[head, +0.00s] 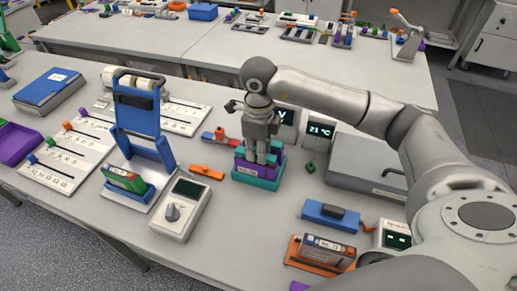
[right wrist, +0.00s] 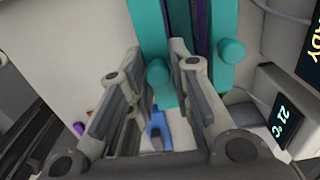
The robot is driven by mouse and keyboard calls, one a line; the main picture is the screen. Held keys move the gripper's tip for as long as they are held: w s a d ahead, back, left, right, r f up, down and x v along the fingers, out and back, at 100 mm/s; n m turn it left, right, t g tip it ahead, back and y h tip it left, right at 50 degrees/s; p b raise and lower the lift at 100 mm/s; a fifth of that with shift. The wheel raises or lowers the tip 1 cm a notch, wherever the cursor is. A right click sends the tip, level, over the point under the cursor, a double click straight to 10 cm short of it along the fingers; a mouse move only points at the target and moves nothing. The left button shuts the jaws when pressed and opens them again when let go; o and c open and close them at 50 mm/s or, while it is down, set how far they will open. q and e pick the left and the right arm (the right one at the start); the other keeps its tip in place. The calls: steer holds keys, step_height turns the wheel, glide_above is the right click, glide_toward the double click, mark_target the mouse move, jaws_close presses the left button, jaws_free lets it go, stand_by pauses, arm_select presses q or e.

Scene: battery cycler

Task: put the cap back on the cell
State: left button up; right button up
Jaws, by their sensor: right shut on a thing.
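A teal and purple block (head: 260,176) stands near the middle of the table, under my right gripper (head: 262,157). My right gripper points down with its fingertips at the top of this block. In the right wrist view the fingers stand on both sides of a teal part with a rounded end (right wrist: 159,75), and the gripper is shut on it. Which piece is the cap I cannot tell for sure. A dark brown cell (head: 327,250) sits in an orange holder. My left gripper is not in view.
A grey meter with a knob (head: 180,209) and an orange piece (head: 206,172) lie left of the block. A display reading 21 °C (head: 318,135) and a grey lidded case (head: 366,166) stand to the right. A blue block (head: 330,214) lies nearer the front.

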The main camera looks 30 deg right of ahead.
steer(key=shift+f+b, duration=0.5)
steer(key=shift+b, duration=0.35)
stand_by(0.8)
stand_by(0.4)
steer(key=o, duration=0.8)
steer(key=shift+o, duration=0.2)
steer(key=o, duration=0.5)
steer(key=shift+r, duration=0.15)
steer(key=shift+r+p, duration=1.9)
steer(key=shift+r, duration=1.5)
